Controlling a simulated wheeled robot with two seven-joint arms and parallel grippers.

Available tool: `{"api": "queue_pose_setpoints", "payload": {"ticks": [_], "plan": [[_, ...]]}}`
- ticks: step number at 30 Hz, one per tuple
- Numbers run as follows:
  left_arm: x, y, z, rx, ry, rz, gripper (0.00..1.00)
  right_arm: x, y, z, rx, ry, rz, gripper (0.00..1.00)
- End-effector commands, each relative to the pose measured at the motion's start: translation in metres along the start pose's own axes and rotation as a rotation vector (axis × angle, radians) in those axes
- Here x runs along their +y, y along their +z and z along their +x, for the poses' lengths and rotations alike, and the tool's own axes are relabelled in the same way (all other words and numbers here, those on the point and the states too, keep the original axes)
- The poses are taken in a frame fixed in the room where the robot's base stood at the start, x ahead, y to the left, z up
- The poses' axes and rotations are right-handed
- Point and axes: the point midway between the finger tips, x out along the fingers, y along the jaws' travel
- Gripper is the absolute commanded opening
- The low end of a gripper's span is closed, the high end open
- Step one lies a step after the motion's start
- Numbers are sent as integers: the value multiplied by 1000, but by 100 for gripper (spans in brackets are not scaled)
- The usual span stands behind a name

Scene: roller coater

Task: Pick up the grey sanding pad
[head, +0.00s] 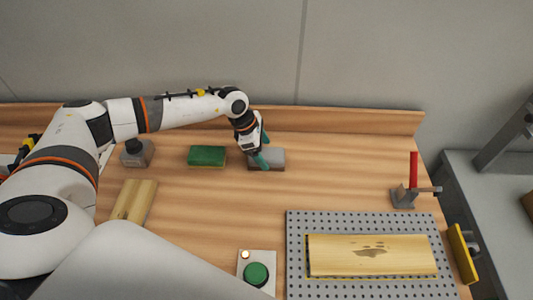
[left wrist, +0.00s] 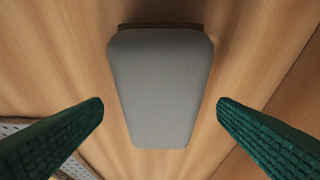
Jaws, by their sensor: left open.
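The grey sanding pad (head: 272,159) lies on the wooden bench towards the back, to the right of a green pad. In the left wrist view the grey pad (left wrist: 160,88) fills the middle, long side running away from the camera. My left gripper (head: 263,149) is over the pad with its teal fingers spread. In the left wrist view the fingers of my left gripper (left wrist: 160,118) stand on both sides of the pad, with bare wood showing between each finger and the pad. My right gripper does not show.
A green pad (head: 207,156) lies left of the grey pad. A grey block with a dark knob (head: 137,153) and a wooden piece (head: 134,201) lie further left. A perforated plate (head: 297,250) with a board (head: 371,255), a red-handled clamp (head: 405,193) and a green button (head: 256,274) are nearer.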

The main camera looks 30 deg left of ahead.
Motion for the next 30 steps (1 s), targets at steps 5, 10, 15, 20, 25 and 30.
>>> {"api": "queue_pose_setpoints", "payload": {"ticks": [5,10,15,20,25,30], "plan": [[0,-2,20,1,2,0,82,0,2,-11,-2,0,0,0],[0,0,25,1,0,0,82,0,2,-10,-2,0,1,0],[0,0,24,1,0,0,82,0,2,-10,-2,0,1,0],[0,0,25,1,0,0,82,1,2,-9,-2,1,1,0],[0,1,27,1,0,0,82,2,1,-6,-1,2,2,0],[0,2,29,1,0,0,82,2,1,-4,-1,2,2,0]]}}
